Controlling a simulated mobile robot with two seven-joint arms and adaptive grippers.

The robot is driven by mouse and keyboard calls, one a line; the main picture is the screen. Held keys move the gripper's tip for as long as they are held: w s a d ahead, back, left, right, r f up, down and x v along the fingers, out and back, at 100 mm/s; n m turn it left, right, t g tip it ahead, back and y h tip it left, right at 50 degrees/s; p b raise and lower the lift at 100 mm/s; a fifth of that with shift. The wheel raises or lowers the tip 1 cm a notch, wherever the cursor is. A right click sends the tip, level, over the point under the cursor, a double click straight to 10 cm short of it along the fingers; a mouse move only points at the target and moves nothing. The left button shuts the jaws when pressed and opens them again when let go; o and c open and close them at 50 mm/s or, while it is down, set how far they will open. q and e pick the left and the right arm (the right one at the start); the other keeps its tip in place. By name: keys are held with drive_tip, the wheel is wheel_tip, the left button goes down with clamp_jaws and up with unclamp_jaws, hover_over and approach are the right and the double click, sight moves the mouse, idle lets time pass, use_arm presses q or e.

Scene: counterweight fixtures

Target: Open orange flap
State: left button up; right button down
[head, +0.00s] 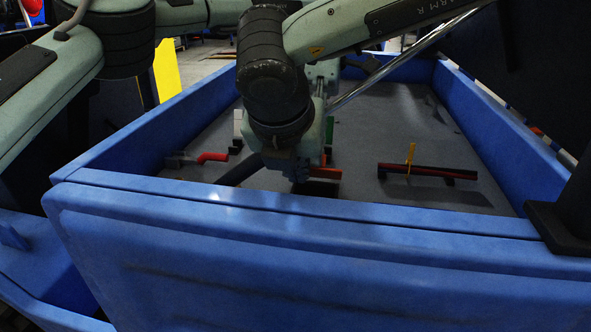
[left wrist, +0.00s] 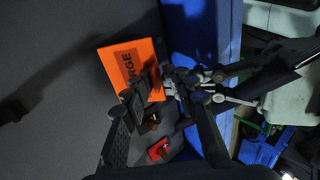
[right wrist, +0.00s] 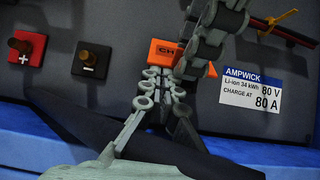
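The orange flap (left wrist: 131,66), with dark lettering ending in "RGE", lies against the grey panel in the left wrist view. Part of it also shows in the right wrist view (right wrist: 164,52); the rest is hidden behind dark gripper parts. In the head view only an orange edge (head: 325,173) shows below the arms. My left gripper (left wrist: 163,82) is at the flap's lower right edge, with a dark finger overlapping it. My right gripper (right wrist: 165,78) is just below the flap. Contact and finger gap are unclear for both.
A red plus terminal (right wrist: 27,48) and a black terminal (right wrist: 90,60) sit left of the flap in the right wrist view. A white AMPWICK label (right wrist: 252,91) is to its right. Blue walls (head: 290,205) surround the grey panel.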

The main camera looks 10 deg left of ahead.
use_arm(q)
drive_tip(key=shift+f, duration=0.15)
use_arm(e)
drive_tip(key=shift+w+r, duration=0.15)
drive_tip(key=shift+r, duration=0.05)
